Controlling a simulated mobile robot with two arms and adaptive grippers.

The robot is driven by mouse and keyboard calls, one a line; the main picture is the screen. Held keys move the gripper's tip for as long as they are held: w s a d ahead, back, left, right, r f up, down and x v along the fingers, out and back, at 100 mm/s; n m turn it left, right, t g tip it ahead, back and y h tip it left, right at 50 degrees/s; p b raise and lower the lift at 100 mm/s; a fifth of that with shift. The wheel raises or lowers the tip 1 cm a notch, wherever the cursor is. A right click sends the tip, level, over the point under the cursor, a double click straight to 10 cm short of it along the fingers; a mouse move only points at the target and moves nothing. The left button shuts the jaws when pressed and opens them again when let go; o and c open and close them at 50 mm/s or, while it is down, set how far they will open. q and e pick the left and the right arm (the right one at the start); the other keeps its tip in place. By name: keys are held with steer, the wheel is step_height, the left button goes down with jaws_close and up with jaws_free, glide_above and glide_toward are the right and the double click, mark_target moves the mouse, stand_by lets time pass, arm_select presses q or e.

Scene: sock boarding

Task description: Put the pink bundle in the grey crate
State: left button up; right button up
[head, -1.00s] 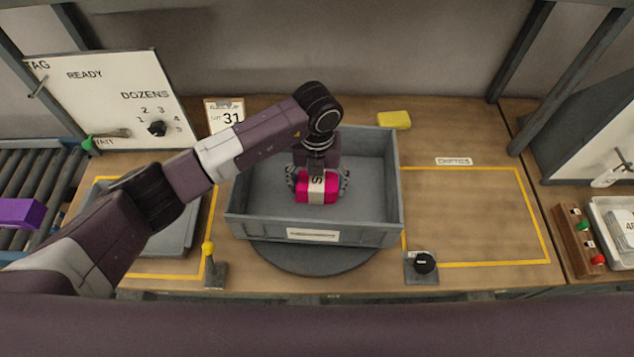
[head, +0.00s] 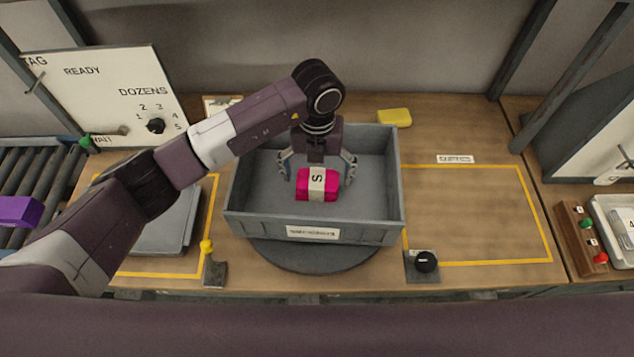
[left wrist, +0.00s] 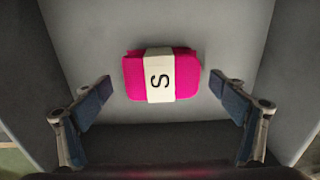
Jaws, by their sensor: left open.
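The pink bundle (head: 331,186) has a white band marked S and lies inside the grey crate (head: 376,234). In the left wrist view the bundle (left wrist: 187,75) rests on the crate's floor (left wrist: 225,30), its band upright across the middle. My left gripper (head: 318,172) is inside the crate, open, with its fingers spread on either side of the bundle and apart from it. In the left wrist view the gripper's (left wrist: 160,90) two fingers show clear gaps to the bundle. My right gripper does not show.
The crate stands on a round grey turntable (head: 318,262). A yellow block (head: 394,117) lies behind it. A yellow-outlined area (head: 475,215) to the right is clear. A black knob (head: 426,261) and a yellow-topped lever (head: 207,248) stand at the front edge. A purple bundle (head: 18,211) sits on the left rollers.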

mark_target(317, 178)
arm_select(q)
step_height(317, 178, up, 8)
steer(key=shift+w+f+b, duration=0.1)
steer(key=shift+f+b, duration=0.05)
steer(key=shift+b, duration=0.95)
steer(key=shift+r, duration=0.5)
